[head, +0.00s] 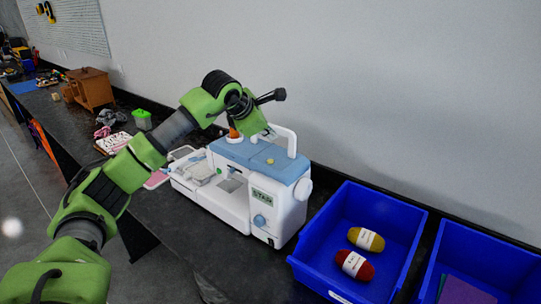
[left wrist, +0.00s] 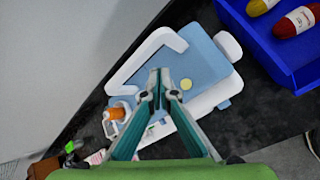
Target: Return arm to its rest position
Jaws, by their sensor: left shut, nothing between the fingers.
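My left arm (head: 130,165) reaches in from the left in the head view, bent over a white and blue sewing machine (head: 262,205). My left gripper (left wrist: 159,84) points down above the blue top of the machine (left wrist: 205,60) in the left wrist view. Its fingers meet at the tips and nothing is between them. In the head view the fingers are small and mostly hidden by the green wrist. An orange thread cone stands at the machine's top (left wrist: 117,112). My right gripper is not in view.
A blue bin (head: 395,235) right of the machine holds yellow yarn (head: 366,239) and red yarn (head: 355,265). A second blue bin (head: 490,245) stands further right. A brown wooden box (head: 91,88) and a green container (head: 142,119) are further left along the dark counter. A wall runs behind.

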